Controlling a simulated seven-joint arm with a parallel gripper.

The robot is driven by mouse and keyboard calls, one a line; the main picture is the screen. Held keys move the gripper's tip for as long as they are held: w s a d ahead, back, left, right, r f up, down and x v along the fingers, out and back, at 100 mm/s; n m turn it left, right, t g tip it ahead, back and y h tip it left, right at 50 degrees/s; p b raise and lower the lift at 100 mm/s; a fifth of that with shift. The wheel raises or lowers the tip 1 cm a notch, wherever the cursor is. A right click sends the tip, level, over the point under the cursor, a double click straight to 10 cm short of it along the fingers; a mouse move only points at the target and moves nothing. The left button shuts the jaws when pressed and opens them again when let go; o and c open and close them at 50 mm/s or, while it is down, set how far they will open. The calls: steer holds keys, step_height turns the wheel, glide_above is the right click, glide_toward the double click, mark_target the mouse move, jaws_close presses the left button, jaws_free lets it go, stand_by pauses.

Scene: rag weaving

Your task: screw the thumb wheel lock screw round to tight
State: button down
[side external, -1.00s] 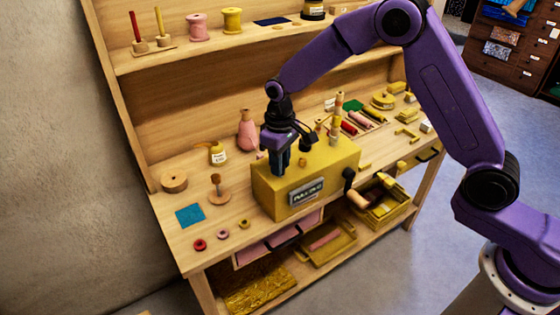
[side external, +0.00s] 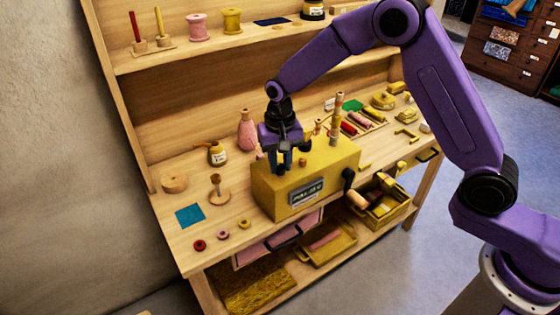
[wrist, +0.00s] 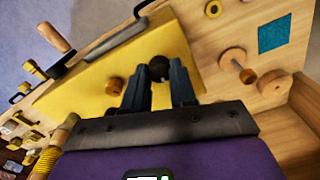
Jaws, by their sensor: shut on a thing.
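A yellow box-shaped machine (side external: 325,172) with a label plate (side external: 305,192) stands on the wooden bench; its yellow face also shows in the wrist view (wrist: 85,90). My gripper (side external: 280,170) points down at the left part of its top. In the wrist view, the dark round head of the thumb wheel lock screw (wrist: 159,67) sits between the fingertips of my gripper (wrist: 158,76), which are shut on it. The fingers partly hide the screw, and its tightness cannot be told. In the side view my fingers hide it.
A small brown knob (side external: 303,162) sits beside my fingers on the machine top. A spool post (side external: 337,120) rises farther right. A dark crank (side external: 348,180) juts from the machine's right end. A pink bottle (side external: 247,132) and a jar (side external: 217,154) stand behind left.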

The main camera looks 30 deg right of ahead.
mark_target(281, 168)
stand_by(0.4)
steer(key=c, duration=0.9)
jaws_free()
step_height(281, 168, up, 18)
steer(key=shift+f, duration=0.25)
steer(key=shift+s, duration=0.1)
steer(key=s+d+f+n, duration=0.2)
steer(key=s+d+n, duration=0.2)
steer(key=s, duration=0.7)
steer(key=s+d+f+n, duration=0.2)
steer(key=s+d+n, duration=0.3)
steer(key=s, duration=0.7)
steer(key=s+d+f+n, duration=0.2)
steer(key=s+d+n, duration=0.2)
steer(key=s+n, duration=0.3)
steer(key=s, duration=0.4)
steer(key=shift+s+d+f, duration=0.2)
steer(key=shift+s+d, duration=0.1)
steer(key=shift+d, duration=0.05)
